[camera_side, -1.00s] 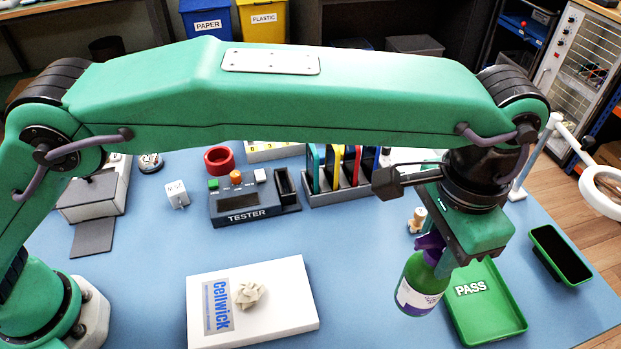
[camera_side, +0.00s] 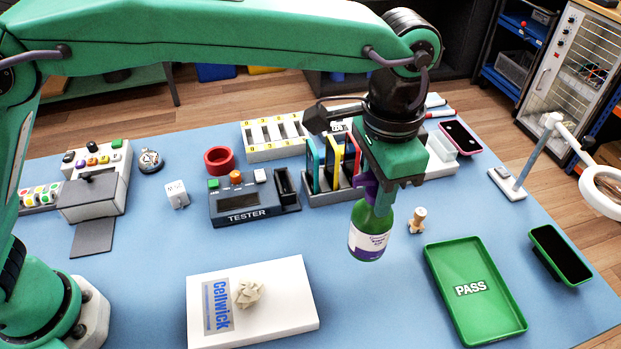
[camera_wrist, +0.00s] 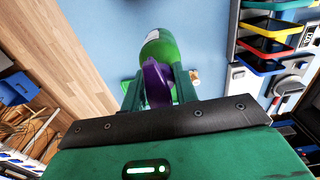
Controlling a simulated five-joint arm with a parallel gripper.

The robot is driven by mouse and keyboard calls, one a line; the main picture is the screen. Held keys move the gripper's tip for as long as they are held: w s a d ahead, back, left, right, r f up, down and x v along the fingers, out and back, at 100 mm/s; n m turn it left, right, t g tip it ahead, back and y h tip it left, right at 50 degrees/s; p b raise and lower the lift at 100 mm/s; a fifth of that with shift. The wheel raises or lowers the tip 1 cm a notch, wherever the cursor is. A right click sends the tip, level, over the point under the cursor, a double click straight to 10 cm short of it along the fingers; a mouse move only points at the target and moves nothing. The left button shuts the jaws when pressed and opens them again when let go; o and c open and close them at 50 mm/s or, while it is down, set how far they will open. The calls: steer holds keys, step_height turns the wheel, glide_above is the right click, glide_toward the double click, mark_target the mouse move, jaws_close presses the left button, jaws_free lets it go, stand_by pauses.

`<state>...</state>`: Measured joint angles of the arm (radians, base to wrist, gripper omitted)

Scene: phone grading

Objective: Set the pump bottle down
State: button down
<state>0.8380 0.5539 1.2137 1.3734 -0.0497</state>
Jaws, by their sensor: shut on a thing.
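The pump bottle (camera_side: 368,231) is green with a purple pump head and a white label. My gripper (camera_side: 374,186) is shut on it near the pump head, in the side view. The bottle hangs roughly upright over the blue mat, left of the green PASS tray (camera_side: 437,262). Whether its base touches the mat is hard to tell, but it appears raised. In the wrist view the bottle (camera_wrist: 160,47) shows between the two fingers (camera_wrist: 158,88), its purple head nearest me.
A rack of coloured phones (camera_side: 325,196) stands just behind the bottle. A small wooden-topped object (camera_side: 417,220) is to its right. A white Cellwick box (camera_side: 283,300) with a crumpled ball lies front left. The blue mat (camera_side: 370,310) is clear between box and tray.

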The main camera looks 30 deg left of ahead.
steer(key=shift+w+a, duration=0.15)
steer(key=shift+a, duration=0.45)
steer(key=w+a+f, duration=0.4)
steer(key=w+f, duration=0.6)
steer(key=f, duration=0.1)
steer(key=shift+w+a, duration=0.25)
steer(key=shift+w, duration=0.1)
steer(key=shift+f, duration=0.1)
steer(key=c, duration=1.1)
jaws_free()
step_height(320, 180, up, 12)
steer(key=shift+r, duration=0.15)
